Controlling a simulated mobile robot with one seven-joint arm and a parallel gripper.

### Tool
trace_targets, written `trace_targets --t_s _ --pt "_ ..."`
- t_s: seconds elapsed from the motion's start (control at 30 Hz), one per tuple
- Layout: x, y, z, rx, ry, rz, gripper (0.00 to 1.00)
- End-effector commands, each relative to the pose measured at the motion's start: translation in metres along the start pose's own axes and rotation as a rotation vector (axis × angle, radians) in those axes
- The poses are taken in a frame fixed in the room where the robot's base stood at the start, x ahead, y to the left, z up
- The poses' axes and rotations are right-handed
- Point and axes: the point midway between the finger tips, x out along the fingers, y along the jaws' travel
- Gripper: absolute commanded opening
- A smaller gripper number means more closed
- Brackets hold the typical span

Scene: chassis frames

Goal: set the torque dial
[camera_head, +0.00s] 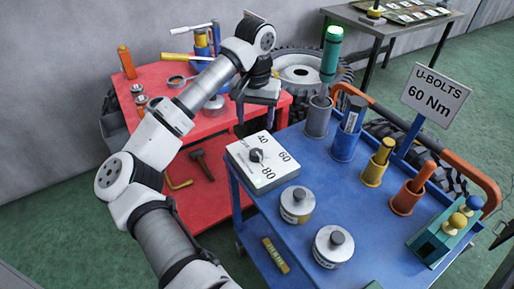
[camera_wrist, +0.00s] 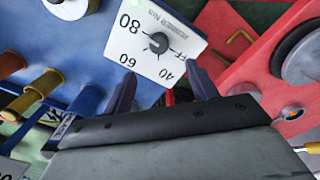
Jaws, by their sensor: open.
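The torque dial is a white box (camera_head: 272,175) with a dark round knob (camera_head: 256,155), on the near left corner of the blue cart. Its face is marked 40, 60 and 80 in the head view. The wrist view shows the box (camera_wrist: 178,17), its knob (camera_wrist: 159,43) and an OFF mark too. I cannot tell exactly where the knob points. A sign (camera_head: 436,95) on the cart reads "U-BOLTS 60 Nm". My gripper (camera_head: 256,112) is open and empty, above and beyond the dial. In the wrist view its two fingers (camera_wrist: 160,75) are apart and not around the knob.
A red cart (camera_head: 155,90) with tools is at the left. An orange rail (camera_head: 455,170) edges the blue cart's far side.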

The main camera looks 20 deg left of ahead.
Motion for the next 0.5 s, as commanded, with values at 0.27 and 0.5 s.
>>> trace_targets --t_s 0.27,0.5 --pt "0.057 0.002 0.001 0.001 -0.003 0.007 0.58" --pt "0.097 0.002 0.0 0.0 -0.001 0.006 0.58"
